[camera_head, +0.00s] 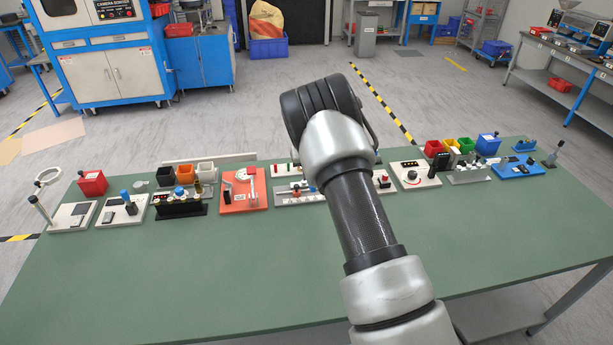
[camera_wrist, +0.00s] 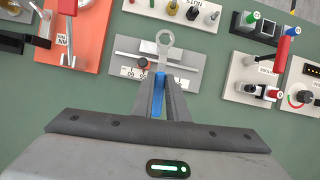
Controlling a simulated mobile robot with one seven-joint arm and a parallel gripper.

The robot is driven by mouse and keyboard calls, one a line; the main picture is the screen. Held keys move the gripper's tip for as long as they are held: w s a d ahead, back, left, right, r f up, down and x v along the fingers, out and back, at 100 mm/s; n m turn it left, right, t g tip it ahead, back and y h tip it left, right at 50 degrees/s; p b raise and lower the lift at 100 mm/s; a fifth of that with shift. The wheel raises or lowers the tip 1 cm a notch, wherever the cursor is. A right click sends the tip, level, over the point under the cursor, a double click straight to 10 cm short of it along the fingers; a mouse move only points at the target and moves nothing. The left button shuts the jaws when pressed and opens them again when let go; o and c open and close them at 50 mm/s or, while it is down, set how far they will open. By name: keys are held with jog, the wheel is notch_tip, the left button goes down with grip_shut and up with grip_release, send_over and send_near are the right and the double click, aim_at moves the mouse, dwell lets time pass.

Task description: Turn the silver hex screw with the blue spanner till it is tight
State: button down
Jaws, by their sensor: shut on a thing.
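In the wrist view my gripper (camera_wrist: 160,84) is shut on the blue handle of the spanner (camera_wrist: 158,80). I also cannot tell whether the spanner touches the plate. In the head view my own arm hides most of the work spot and my gripper.
An orange board (camera_wrist: 84,40) stands left of the plate. A board with several coloured pegs (camera_wrist: 190,12) is behind it, and boards with a red-handled lever (camera_wrist: 285,45) and a dial (camera_wrist: 300,97) are right. The green table (camera_head: 200,270) is clear in front.

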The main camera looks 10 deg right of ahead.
notch_tip(320, 180, down, 6)
jog(key=b, duration=0.3)
jog(key=shift+b, duration=0.3)
jog(key=d+n+b, duration=0.1)
jog(key=n, duration=0.1)
jog(key=w+d+n+y+b, duration=0.1)
jog(key=b, duration=0.1)
jog(key=shift+d+r+n, duration=0.1)
jog(key=shift+d+n, duration=0.25)
jog(key=shift+n, duration=0.05)
jog(key=shift+w+d+n+g+y+b, duration=0.2)
jog(key=shift+d+n+y+b, duration=0.15)
jog(key=shift+n, duration=0.25)
jog(key=shift+w+d+n+g+y+b, duration=0.15)
jog(key=shift+d+n+g+y+b, duration=0.1)
jog(key=shift+d+n+b, duration=0.25)
jog(key=shift+w+d+r+n+g+y, duration=0.2)
jog(key=shift+w+d+n+y, duration=0.1)
jog(key=shift+n, duration=0.5)
jog(key=shift+w+d+r+n+g+y, duration=0.1)
jog(key=shift+w+d+n+g+y, duration=0.15)
jog(key=shift+n, duration=0.55)
jog(key=shift+f+b, duration=0.5)
jog(key=shift+f, duration=0.4)
jog(key=shift+a, duration=0.1)
